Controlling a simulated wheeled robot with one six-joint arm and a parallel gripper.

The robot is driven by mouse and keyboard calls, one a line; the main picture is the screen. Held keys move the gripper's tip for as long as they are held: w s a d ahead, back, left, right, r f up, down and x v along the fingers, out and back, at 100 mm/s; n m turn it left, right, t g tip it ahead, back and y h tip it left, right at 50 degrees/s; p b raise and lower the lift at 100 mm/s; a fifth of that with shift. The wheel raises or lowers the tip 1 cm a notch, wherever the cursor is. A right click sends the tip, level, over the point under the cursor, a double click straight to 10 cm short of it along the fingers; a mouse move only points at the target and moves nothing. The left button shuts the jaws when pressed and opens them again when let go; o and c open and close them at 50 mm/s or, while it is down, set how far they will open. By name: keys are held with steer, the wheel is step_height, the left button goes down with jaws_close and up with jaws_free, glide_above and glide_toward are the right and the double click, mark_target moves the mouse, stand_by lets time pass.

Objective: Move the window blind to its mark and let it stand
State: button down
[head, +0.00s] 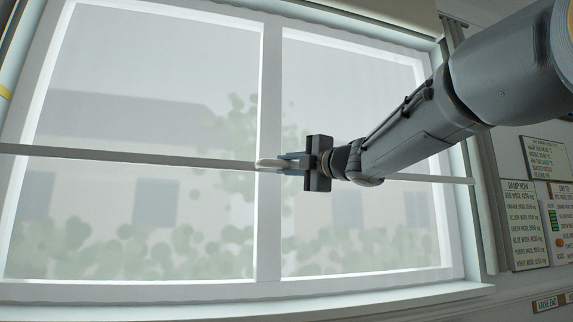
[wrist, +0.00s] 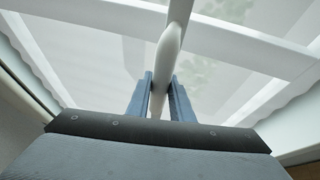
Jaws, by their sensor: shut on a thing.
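The window blind's pale bottom bar (head: 130,156) runs across the window at about mid-height in the head view, tilted slightly down to the right. My gripper (head: 281,162) is shut on the bar near the middle of the window, in front of the upright mullion. In the wrist view, the two blue fingers of my gripper (wrist: 161,92) stand either side of a rounded white grip (wrist: 167,58) on the bar. Sheer blind fabric seems to cover the upper panes, but its extent is hard to tell. A yellow mark (head: 5,91) shows on the left side of the frame.
The white window frame (head: 270,225) and its sill (head: 250,306) surround the blind. Printed boards (head: 524,226) hang on the wall at the right. A label reading "VALVE END" (head: 547,304) is at the lower right.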

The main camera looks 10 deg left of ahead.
steer(key=shift+f, duration=0.15)
steer(key=c, duration=1.6)
jaws_free()
steer(key=shift+o, duration=0.2)
steer(key=v, duration=0.7)
steer(key=shift+s+d, duration=0.2)
steer(key=shift+s, duration=0.1)
steer(key=shift+f, duration=0.1)
